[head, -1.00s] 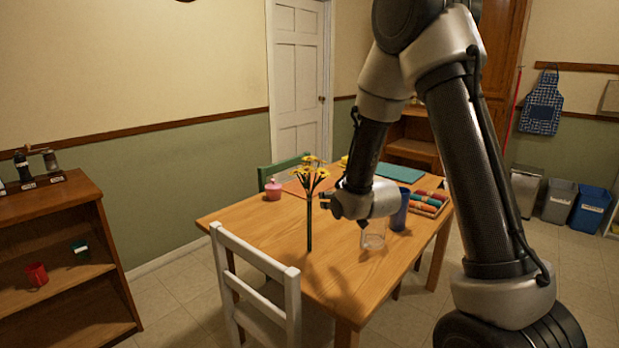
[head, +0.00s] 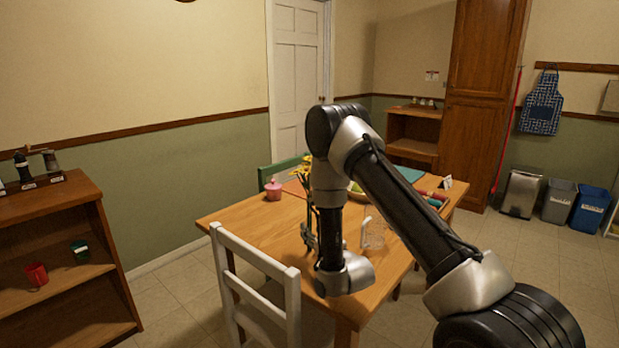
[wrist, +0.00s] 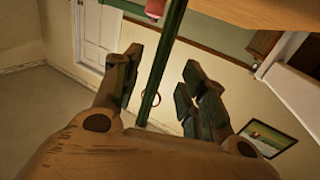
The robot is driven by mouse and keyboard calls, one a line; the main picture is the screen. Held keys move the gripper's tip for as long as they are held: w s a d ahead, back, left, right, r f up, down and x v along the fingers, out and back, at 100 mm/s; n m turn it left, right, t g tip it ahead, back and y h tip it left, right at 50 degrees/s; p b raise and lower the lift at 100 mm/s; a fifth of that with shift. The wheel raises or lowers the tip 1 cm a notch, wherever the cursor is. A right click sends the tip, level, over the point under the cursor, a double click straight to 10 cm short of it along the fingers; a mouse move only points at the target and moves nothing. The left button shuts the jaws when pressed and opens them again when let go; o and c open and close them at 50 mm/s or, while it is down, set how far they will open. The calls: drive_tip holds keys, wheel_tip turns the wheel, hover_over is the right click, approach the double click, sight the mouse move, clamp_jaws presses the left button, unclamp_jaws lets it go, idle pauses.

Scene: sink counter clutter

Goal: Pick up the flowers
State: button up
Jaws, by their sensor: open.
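The yellow flowers (head: 305,171) stand at the table, mostly hidden behind my arm in the head view. Their thin green stem (wrist: 164,52) crosses the wrist view at a slant, in the gap between my fingers in the picture. My gripper (wrist: 161,68) is open, with one finger on each side of the stem and visible space on both sides. How deep the stem sits between the fingers is hard to tell. In the head view my gripper (head: 309,236) is low over the table, largely hidden by my own arm.
A pink cup (head: 273,190) stands at the far left. A tray with coloured items (head: 436,199) is at the right. A white chair (head: 262,262) stands at the near left side.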

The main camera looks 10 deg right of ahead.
sight(311, 227)
drive_tip(key=shift+x, duration=1.5)
drive_tip(key=shift+d, duration=0.1)
clamp_jaws()
